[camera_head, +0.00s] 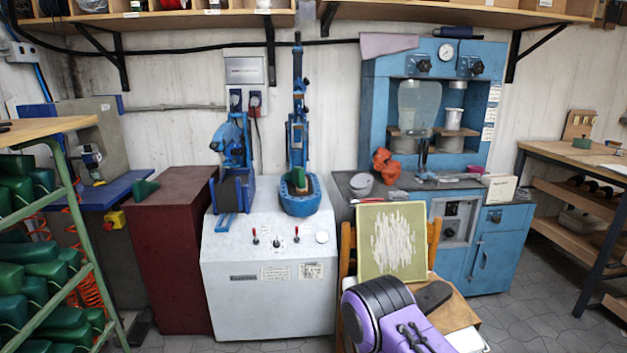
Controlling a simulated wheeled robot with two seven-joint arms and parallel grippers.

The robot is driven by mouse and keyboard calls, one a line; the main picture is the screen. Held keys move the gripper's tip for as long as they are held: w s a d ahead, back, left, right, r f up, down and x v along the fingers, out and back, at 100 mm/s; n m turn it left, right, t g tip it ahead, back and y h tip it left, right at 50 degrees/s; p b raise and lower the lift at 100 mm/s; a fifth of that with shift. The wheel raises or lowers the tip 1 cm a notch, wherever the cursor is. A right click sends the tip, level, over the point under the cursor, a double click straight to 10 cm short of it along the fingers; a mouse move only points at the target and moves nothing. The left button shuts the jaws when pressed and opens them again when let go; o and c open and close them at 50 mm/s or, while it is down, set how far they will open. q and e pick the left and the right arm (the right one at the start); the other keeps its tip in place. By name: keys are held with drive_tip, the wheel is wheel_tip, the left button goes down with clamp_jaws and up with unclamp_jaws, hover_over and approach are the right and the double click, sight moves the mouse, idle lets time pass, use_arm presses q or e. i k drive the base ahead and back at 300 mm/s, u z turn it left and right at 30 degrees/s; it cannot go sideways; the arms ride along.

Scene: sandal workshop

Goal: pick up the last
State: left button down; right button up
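A dark green last (145,189) lies on top of the maroon cabinet (167,215), near its left edge. Another green piece that looks like a last (298,178) sits in the blue cup of the machine on the grey console. Several more green lasts (42,270) lie on the sloped shelves of the green rack at the left edge. I cannot tell from the picture which one the task names. Neither of my grippers shows in this view.
A grey console (268,270) with blue machines stands right of the cabinet. A blue press (435,120) stands behind a wooden chair (435,235) holding a green panel (391,240). A workbench (575,155) is at right. Tiled floor (545,300) is open at lower right.

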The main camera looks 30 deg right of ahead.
sight(297, 176)
drive_tip(key=z, duration=0.25)
drive_tip(key=i, duration=1.05)
